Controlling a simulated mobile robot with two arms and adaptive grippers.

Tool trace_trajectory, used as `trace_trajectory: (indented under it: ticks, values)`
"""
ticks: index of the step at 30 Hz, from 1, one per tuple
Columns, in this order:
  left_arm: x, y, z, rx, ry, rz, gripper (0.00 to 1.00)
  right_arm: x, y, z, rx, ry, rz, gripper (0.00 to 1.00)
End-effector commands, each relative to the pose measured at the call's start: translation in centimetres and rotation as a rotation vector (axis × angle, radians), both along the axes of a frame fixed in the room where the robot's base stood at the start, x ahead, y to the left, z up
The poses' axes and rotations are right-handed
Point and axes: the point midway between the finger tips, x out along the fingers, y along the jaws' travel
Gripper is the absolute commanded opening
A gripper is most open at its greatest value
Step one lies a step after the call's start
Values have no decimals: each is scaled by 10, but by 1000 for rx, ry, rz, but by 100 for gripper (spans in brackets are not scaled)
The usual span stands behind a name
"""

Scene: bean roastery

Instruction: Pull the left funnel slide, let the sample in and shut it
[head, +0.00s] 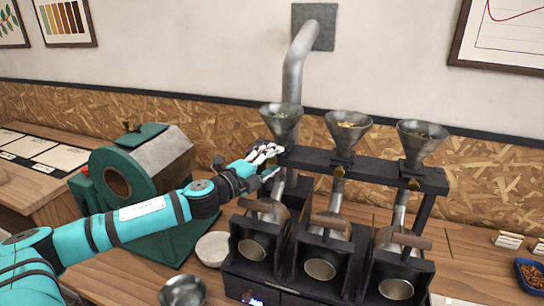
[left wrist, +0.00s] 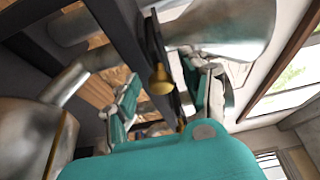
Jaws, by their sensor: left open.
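The left funnel (head: 282,120) is a metal cone holding a greenish sample, at the left end of a dark rack (head: 370,172). My left gripper (head: 268,164) is at the rack just below this funnel. In the left wrist view its teal-and-grey fingers (left wrist: 165,98) are spread, with a brass slide knob (left wrist: 160,80) showing between them. The jaws look apart from the knob, though contact is hard to judge. In the head view the gripper hides the left slide. A metal tube (head: 278,186) leads down from the left funnel. My right gripper is out of view.
The middle funnel (head: 348,128) and right funnel (head: 423,138) have brass knobs below. Roasters with wooden handles and round metal fronts (head: 320,268) stand underneath. A green drum machine (head: 130,185) is near my left arm. A white bowl (head: 212,249) and metal bowl (head: 182,292) sit on the counter.

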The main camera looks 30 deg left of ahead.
Motion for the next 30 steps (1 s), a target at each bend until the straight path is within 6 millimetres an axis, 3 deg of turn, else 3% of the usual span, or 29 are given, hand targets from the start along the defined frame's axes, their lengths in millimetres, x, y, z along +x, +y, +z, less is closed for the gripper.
trace_trajectory:
  ticks: [10,20,30]
  values:
    - [2,-1,0,0,0,-2,45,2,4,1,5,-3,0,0]
    - [2,-1,0,0,0,-1,2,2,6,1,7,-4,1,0]
    - [2,-1,0,0,0,-1,0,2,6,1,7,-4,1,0]
